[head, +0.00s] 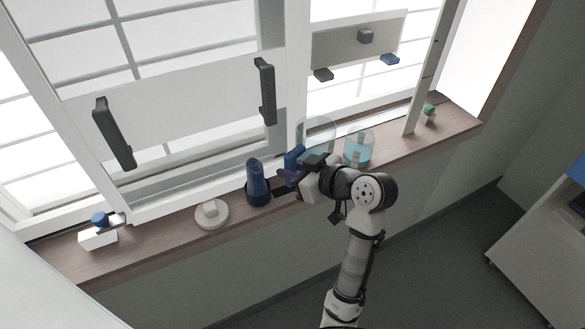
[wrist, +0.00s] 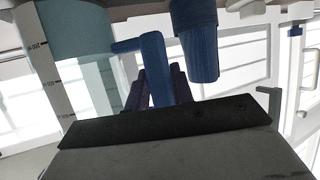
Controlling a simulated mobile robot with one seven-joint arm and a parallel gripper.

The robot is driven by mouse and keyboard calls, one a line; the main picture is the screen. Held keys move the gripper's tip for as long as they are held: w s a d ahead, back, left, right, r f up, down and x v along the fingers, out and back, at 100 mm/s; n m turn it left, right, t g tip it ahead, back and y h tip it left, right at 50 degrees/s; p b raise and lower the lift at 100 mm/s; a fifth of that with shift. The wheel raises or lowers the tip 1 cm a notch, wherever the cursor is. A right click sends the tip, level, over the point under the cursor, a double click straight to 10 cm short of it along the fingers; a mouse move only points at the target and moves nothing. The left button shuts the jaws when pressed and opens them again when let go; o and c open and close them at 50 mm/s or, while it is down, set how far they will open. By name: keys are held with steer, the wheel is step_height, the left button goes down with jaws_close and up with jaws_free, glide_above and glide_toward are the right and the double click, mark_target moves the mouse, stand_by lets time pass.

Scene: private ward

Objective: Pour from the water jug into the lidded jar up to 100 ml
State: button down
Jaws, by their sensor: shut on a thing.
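The water jug (head: 316,128) is a clear, faintly teal vessel with a blue handle (head: 293,160). My gripper (head: 289,177) is shut on that handle; the dark fingers (wrist: 155,88) show against it in the wrist view. The jug looks upright, and I cannot tell whether it touches the sill. A clear jar (head: 358,143) with a teal tint stands to its right, apparently open. A round white lid with a knob (head: 211,213) lies on the sill at left. The wrist view shows a teal vessel (wrist: 78,35) and a marked white scale strip (wrist: 45,62); I cannot tell which vessel carries the strip.
A dark blue bottle (head: 257,182) stands on the windowsill (head: 160,237) just left of the handle. A white box with a blue top (head: 98,238) is at far left, a small green-and-white object (head: 429,113) at far right. Window panels with handles (head: 265,92) rise behind.

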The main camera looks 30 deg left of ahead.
steer(key=shift+f, duration=0.15)
steer(key=c, duration=1.1)
jaws_free()
steer(key=p+v, duration=0.3)
steer(key=v, duration=0.6)
steer(key=shift+d, duration=0.1)
